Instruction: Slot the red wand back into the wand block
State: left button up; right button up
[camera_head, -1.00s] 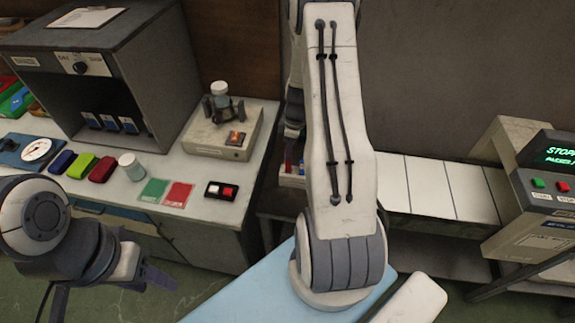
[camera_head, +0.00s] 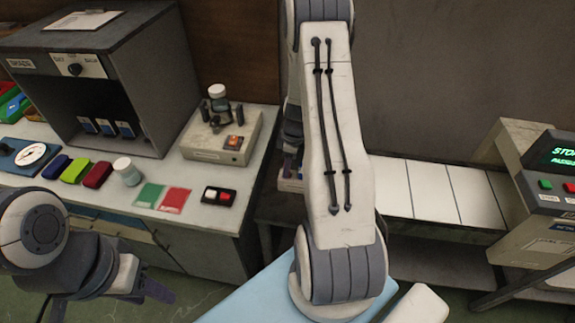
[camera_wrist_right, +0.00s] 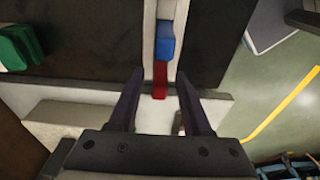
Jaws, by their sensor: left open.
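A red piece, which looks like the red wand (camera_wrist_right: 160,82), shows in the right wrist view between the fingers of my right gripper (camera_wrist_right: 160,74). The fingers stand apart, with a visible gap on each side of the red piece. A blue piece (camera_wrist_right: 165,46) lies just beyond it, within a pale narrow strip. In the head view the pale wand block (camera_head: 291,184) is mostly hidden behind my right arm. I cannot tell how the red piece sits in it. My left gripper (camera_head: 152,290) is open and empty at the lower left, away from the block.
A grey bench with a cabinet (camera_head: 140,95), a white device (camera_head: 222,140) and green and red cards (camera_head: 174,200) stands left of my right arm. A green object (camera_wrist_right: 20,46) is in the wrist view.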

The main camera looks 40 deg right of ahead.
jog(key=shift+r, duration=0.1)
jog(key=shift+r, duration=0.3)
notch_tip(320, 180, up, 12)
jog(key=s+d+f+b, duration=0.1)
jog(key=a+r, duration=0.2)
jog(key=a, duration=0.5)
jog(key=a+r, duration=0.3)
jog(key=a, duration=0.3)
jog(key=s+a+r, duration=0.2)
jog(key=s+a, duration=0.2)
jog(key=a, duration=0.8)
jog(key=s+a+r, duration=0.1)
jog(key=s+a, duration=0.4)
jog(key=s, duration=0.3)
jog(key=s+a+r+m+g, duration=0.1)
jog(key=s+a, duration=0.4)
jog(key=s, duration=0.3)
jog(key=shift+s+r, duration=0.15)
jog(key=shift+r, duration=0.05)
